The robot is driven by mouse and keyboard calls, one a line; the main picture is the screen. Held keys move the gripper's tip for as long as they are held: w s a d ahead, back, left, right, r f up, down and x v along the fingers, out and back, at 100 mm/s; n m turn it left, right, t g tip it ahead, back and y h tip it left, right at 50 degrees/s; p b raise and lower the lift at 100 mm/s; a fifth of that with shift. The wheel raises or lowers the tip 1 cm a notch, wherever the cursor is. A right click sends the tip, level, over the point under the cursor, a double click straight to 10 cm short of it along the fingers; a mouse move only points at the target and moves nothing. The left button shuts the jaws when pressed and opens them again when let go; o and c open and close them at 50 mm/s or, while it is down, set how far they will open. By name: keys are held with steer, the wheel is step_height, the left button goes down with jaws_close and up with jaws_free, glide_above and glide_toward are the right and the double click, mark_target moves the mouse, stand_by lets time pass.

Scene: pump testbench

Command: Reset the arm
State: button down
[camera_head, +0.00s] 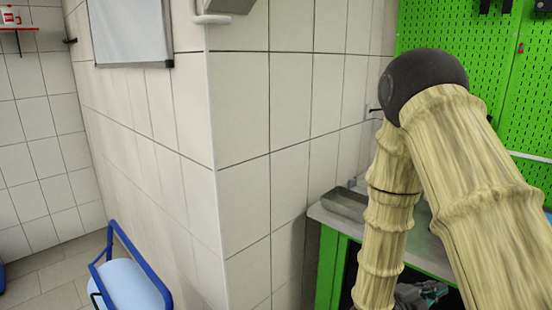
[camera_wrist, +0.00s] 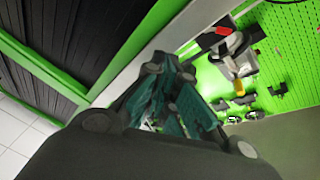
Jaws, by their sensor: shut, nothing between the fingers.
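My arm, with pale ribbed links and a dark joint, fills the right side of the head view and bends downward. My gripper (camera_head: 432,291) shows only in part at the bottom of the head view, below the level of the grey worktop and partly hidden by my arm. In the wrist view my gripper (camera_wrist: 178,108) has dark teal fingers. They are close together, shut, with nothing held between them.
A green bench with a grey worktop (camera_head: 322,216) stands near my arm, with a metal tray (camera_head: 345,203) on it. Green pegboard (camera_head: 520,70) with tools rises behind. A tiled wall corner (camera_head: 212,170) juts out at centre. A blue-framed cart (camera_head: 130,280) stands lower left.

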steer(key=s+a+f+n+y+p, duration=0.1)
steer(key=s+a+f+n+y, duration=0.15)
steer(key=f+n, duration=0.35)
steer(key=s+a+f+n+y, duration=0.1)
steer(key=a+f+n+y, duration=0.25)
steer(key=f, duration=0.45)
steer(key=s+a+f+n+y+p, duration=0.1)
steer(key=s+a+f+n+y, duration=0.2)
steer(key=f, duration=0.4)
steer(key=s+a+f+n+g+y, duration=0.2)
steer(key=s+a+f+n, duration=0.1)
steer(key=s, duration=0.4)
steer(key=s+a+f+n+g+y+p, duration=0.1)
steer(key=s+a+f+n+g+y, duration=0.1)
steer(key=s, duration=0.5)
steer(key=s+a+f+n+g+y+p, duration=0.1)
steer(key=s+a+f+n+g+y, duration=0.1)
steer(key=s+a+f+n, duration=0.4)
steer(key=shift+s+a+f+n+y, duration=0.3)
steer(key=shift+s+n+y, duration=0.4)
steer(key=shift+s+n, duration=0.35)
